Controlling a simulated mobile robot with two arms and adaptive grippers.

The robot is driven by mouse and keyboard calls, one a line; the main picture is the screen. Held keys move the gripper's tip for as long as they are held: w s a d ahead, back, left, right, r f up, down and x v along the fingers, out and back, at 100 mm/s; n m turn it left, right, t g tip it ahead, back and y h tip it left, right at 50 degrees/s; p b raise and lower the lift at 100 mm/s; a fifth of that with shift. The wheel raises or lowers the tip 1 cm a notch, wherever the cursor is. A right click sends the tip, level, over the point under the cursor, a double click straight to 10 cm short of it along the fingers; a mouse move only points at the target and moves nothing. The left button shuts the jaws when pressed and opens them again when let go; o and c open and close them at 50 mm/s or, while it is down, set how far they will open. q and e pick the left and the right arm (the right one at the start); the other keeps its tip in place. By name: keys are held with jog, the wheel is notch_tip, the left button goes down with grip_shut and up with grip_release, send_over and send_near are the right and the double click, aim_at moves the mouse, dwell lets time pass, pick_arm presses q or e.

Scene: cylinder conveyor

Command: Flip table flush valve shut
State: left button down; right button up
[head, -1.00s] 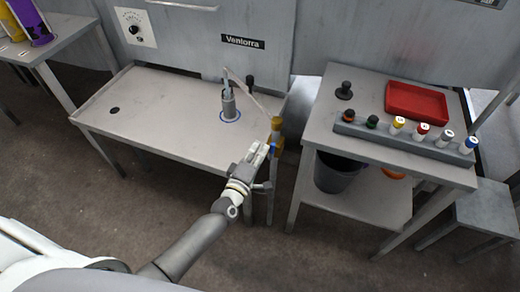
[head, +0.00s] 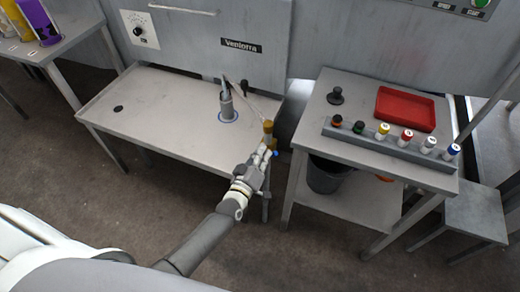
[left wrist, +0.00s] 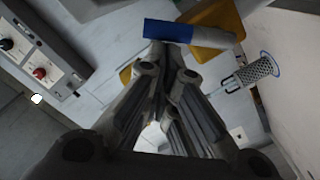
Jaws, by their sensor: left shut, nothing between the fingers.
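The flush valve is a brass-yellow body (head: 268,127) with a blue handle (head: 275,153) at the right edge of the grey table (head: 165,100). In the left wrist view the blue handle (left wrist: 168,30) lies just beyond my fingertips, with the yellow body (left wrist: 218,28) to its right. My left gripper (head: 265,152) is shut and empty beside the handle. In the left wrist view its fingertips (left wrist: 167,68) are close to the handle; I cannot tell whether they touch it. My right gripper is not in view.
The right-hand cart holds a rack of coloured-cap cylinders (head: 390,146) and a red tray (head: 405,108). A dark bucket (head: 326,176) sits beneath. A gap separates table and cart.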

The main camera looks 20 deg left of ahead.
pick_arm(q)
jog(key=d+m, duration=0.1)
jog(key=m, duration=0.1)
jog(key=d+f+m, duration=0.1)
jog(key=m, duration=0.1)
jog(key=d+f+m, duration=0.1)
jog(key=d+m, duration=0.1)
jog(key=m, duration=0.1)
jog(key=shift+f+y, duration=0.25)
jog(key=shift+y, duration=0.05)
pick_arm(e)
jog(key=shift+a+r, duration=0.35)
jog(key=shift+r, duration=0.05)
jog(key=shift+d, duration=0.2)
pick_arm(q)
jog(key=shift+p, duration=0.3)
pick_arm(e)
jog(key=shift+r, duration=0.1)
